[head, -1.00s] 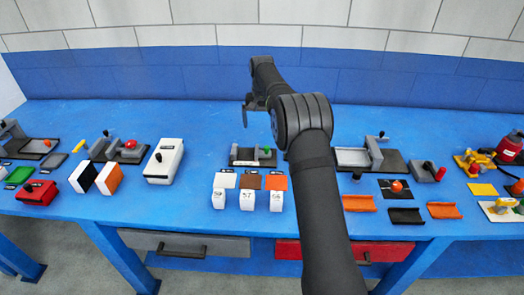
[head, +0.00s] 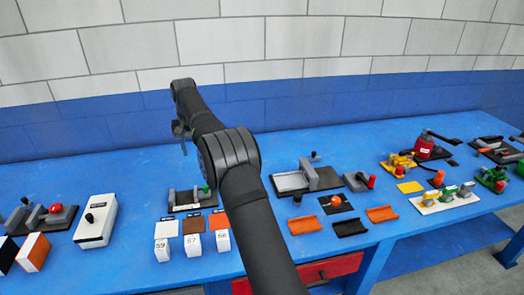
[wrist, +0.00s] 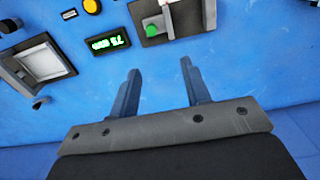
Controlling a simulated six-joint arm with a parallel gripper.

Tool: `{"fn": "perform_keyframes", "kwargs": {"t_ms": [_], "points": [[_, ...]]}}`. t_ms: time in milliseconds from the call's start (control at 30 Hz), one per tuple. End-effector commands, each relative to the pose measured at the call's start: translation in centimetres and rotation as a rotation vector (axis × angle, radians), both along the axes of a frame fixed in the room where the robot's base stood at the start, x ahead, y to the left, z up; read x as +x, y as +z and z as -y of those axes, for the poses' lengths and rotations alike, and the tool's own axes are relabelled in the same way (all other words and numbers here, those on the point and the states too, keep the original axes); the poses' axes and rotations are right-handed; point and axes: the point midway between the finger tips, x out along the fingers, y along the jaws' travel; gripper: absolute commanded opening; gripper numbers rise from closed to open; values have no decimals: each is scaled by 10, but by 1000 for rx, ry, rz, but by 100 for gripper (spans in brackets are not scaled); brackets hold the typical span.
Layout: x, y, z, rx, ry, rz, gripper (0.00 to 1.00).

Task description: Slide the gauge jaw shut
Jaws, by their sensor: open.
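A small device with a black base, grey uprights and a green knob (head: 206,189) stands at the centre-left of the bench in the head view; I take it for the gauge (head: 180,197). In the wrist view its green knob (wrist: 152,30) and grey body (wrist: 178,17) show at the top. A green-lit display (wrist: 108,41) with a mm reading, upside down, lies beside it. My gripper (head: 181,135) is raised above and behind the device. In the wrist view my gripper (wrist: 160,80) shows two spread, empty fingers, apart from the gauge.
A grey tray fixture (head: 290,182) with an upright block stands right of the gauge; white, brown and orange cards (head: 193,224) lie in front. A white box (head: 95,222) stands left. Blue bench behind the gauge is clear.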

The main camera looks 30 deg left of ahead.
Motion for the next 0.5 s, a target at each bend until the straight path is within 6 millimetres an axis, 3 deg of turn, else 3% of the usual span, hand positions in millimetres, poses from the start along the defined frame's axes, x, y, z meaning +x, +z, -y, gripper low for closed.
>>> {"fn": "perform_keyframes", "kwargs": {"t_ms": [167,500], "points": [[0,-6,4,-11,-57,59,30],[-4,-29,34,70,-307,469,30]]}}
